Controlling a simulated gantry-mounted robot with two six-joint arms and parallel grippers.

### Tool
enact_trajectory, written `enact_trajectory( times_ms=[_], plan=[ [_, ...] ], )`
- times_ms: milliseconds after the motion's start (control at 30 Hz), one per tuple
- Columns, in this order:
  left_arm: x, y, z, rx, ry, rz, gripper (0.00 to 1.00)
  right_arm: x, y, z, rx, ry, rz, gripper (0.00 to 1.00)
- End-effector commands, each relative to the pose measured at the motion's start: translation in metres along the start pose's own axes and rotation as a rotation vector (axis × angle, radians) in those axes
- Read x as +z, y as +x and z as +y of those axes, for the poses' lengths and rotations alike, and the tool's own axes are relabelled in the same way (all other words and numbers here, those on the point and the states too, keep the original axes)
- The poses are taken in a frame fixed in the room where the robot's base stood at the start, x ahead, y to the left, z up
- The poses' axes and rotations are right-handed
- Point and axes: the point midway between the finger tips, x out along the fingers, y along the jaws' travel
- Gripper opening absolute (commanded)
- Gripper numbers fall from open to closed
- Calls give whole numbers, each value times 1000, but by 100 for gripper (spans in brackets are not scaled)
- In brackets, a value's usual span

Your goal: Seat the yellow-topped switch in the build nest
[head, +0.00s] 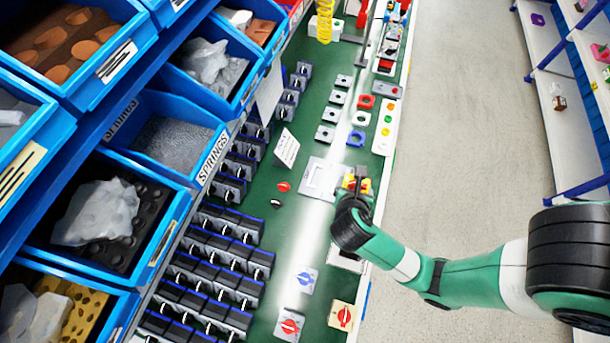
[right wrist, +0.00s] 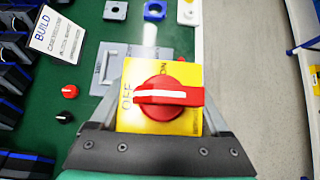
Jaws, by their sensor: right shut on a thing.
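The yellow-topped switch (right wrist: 189,75) has a square yellow plate marked OFF and a red knob with a white stripe. In the right wrist view it sits between the fingers of my right gripper (right wrist: 165,98), which is shut on it. In the head view my right gripper (head: 353,193) holds the switch (head: 364,184) at the right edge of a grey plate, which looks like the build nest (head: 318,176). This plate also shows in the right wrist view (right wrist: 108,68), partly hidden behind the switch. The switch's underside is hidden. My left gripper is not in view.
A BUILD card (head: 286,148) stands left of the nest. A loose red knob (head: 283,186) and a black knob (head: 276,203) lie nearby. Rows of dark switch blocks (head: 215,260) fill the left of the green bench. Plates with knobs (head: 289,325) lie at the front.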

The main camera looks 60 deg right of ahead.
Motion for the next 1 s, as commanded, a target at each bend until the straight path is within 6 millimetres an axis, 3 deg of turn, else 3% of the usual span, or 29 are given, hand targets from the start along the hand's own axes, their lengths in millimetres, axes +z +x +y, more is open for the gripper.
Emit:
enact_trajectory(
  times_ms=[167,333,767,1000],
  plan=[
    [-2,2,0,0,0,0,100,3,1,-4,-8,11,0,0],
    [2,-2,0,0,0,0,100,4,14,7,-9,12,-1,0],
    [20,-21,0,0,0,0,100,17,78,65,-8,12,-1,0],
    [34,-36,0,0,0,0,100,4,118,86,-8,9,-1,0]
  ],
)
